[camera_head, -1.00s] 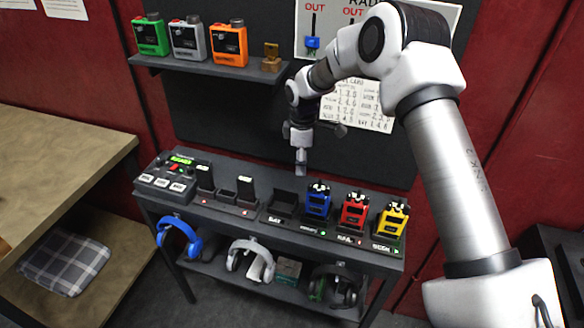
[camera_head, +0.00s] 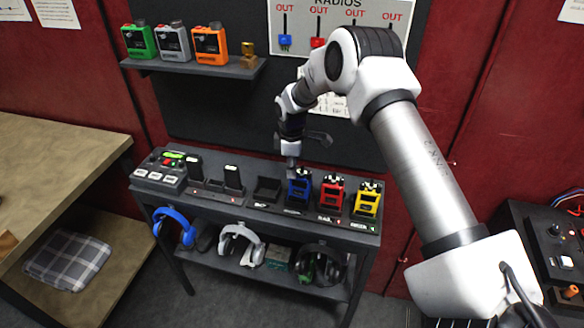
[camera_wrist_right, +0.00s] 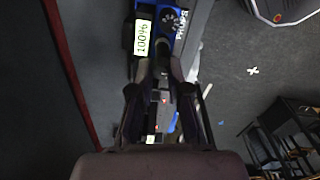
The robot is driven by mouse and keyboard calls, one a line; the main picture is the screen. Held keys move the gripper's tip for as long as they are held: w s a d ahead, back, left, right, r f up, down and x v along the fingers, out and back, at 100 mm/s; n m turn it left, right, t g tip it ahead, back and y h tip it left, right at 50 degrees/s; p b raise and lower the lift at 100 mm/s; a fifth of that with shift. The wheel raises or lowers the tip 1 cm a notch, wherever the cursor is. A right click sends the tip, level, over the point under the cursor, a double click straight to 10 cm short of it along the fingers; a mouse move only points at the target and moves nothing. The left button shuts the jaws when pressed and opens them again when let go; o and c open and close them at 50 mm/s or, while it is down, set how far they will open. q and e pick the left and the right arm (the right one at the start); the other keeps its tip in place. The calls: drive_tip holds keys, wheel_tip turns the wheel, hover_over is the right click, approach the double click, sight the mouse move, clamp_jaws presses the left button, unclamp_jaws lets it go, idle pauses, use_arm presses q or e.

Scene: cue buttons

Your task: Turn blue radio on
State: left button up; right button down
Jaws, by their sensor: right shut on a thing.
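The blue radio (camera_head: 299,189) stands upright in its charging slot on the rack, left of a red radio (camera_head: 331,191) and a yellow radio (camera_head: 367,199). My right gripper (camera_head: 292,167) is at the upper left of the blue radio, pointing down. In the right wrist view the blue radio (camera_wrist_right: 184,40) shows at the top, with a dark round knob and a "100%" label. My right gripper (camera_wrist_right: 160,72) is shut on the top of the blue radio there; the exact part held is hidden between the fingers. My left gripper is out of view.
An empty charging slot (camera_head: 267,189) is left of the blue radio. A control box (camera_head: 162,172) sits at the rack's left end. Headsets hang below. Green, grey and orange devices stand on a wall shelf (camera_head: 190,65). A panel with knobs (camera_head: 555,240) is at far right.

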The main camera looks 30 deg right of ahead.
drive_tip(key=shift+w+f, duration=0.3)
drive_tip(key=shift+w, duration=0.15)
drive_tip(key=shift+a+m, duration=0.1)
drive_tip(key=shift+m, duration=0.7)
drive_tip(key=m, duration=0.3)
drive_tip(key=shift+s+r, duration=0.1)
drive_tip(key=shift+r, duration=0.05)
drive_tip(key=c, duration=1.1)
unclamp_jaws()
wheel_tip(320, 180, up, 12)
drive_tip(key=shift+r, duration=0.1)
